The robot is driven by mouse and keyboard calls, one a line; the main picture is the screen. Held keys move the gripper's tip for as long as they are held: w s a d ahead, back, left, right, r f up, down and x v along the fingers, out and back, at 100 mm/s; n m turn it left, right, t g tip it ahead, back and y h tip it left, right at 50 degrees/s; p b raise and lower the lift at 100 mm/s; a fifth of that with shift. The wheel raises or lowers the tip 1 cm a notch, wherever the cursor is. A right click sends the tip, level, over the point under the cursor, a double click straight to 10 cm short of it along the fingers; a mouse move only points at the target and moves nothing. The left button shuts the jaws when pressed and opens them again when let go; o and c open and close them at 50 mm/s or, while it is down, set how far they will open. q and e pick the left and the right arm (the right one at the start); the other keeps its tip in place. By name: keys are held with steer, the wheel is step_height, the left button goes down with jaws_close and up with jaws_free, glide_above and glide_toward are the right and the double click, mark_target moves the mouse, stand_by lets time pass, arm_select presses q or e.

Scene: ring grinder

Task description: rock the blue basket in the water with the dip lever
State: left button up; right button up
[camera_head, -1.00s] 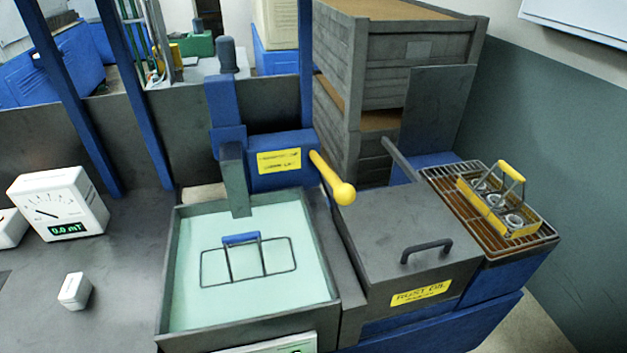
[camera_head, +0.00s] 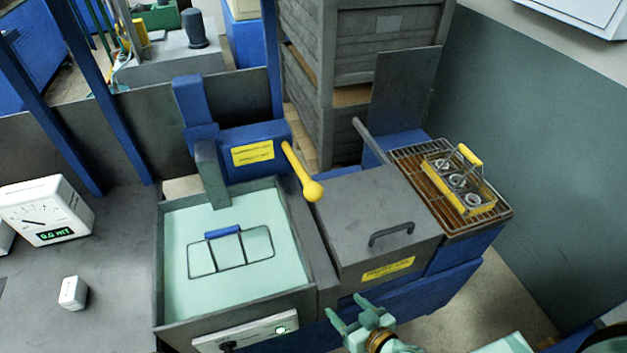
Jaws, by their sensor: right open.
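The blue basket (camera_head: 224,231) shows its blue handle and dark wire frame in the pale green water of the square grey tank (camera_head: 298,240). The dip lever (camera_head: 302,172) is yellow with a round knob, and slants down to the right from a blue housing (camera_head: 262,139) with a yellow label behind the tank. My right gripper (camera_head: 348,312) is at the bottom of the head view, pale green, open and empty. It is in front of the tank's right corner, well below and apart from the lever knob. My left gripper is not in view.
A grey lidded box (camera_head: 365,215) with a dark handle stands right of the tank. A yellow basket (camera_head: 460,185) with metal rings sits on a wire rack (camera_head: 408,168) over a brown tray. A white meter (camera_head: 50,208) and small white block (camera_head: 73,292) lie on the left bench.

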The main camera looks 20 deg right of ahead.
mark_target(318, 199)
steer(key=w+r+m+t+h+p, duration=0.1)
steer(key=w+r+m+t, duration=0.15)
steer(key=r, duration=0.75)
steer(key=w+r+m+t+h, duration=0.1)
steer(key=w+r+t, duration=0.2)
steer(key=r, duration=0.6)
steer(key=w, duration=0.5)
steer(key=w+a, duration=0.1)
steer(key=w, duration=0.4)
steer(key=w+a, duration=0.1)
steer(key=w, duration=0.5)
steer(key=shift+a+r+b, duration=0.1)
steer(key=shift+r+b, duration=0.1)
steer(key=shift+b, duration=0.2)
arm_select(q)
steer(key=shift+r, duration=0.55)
